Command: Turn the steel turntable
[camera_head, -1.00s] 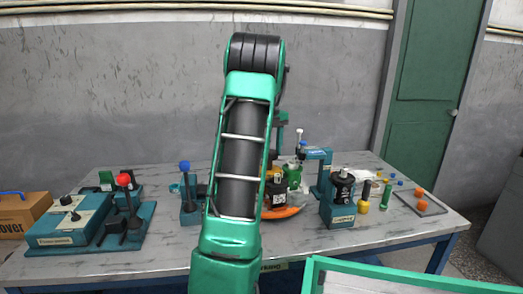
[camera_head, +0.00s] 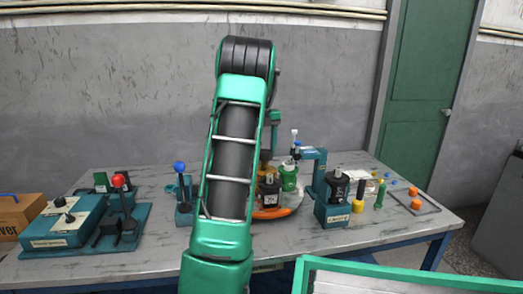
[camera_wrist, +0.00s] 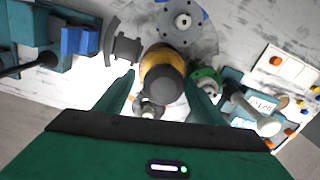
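The steel turntable (camera_wrist: 206,42) is a pale round disc at the top of the wrist view, carrying several parts. A yellow-and-black cylinder (camera_wrist: 163,72) shows between my fingers in the wrist view. A green part (camera_wrist: 206,77) is by the right finger, and a dark curved bracket (camera_wrist: 122,48) is beyond the left one. My gripper (camera_wrist: 166,82) is open, above the turntable area. Whether its fingers touch anything cannot be told.
A teal fixture with a black motor (camera_head: 337,190) stands right of the turntable. A blue-knobbed lever (camera_head: 180,168) and a red-knobbed lever unit (camera_head: 118,181) stand left. A tray with orange parts (camera_head: 416,204) lies at the right. The front table strip is bare.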

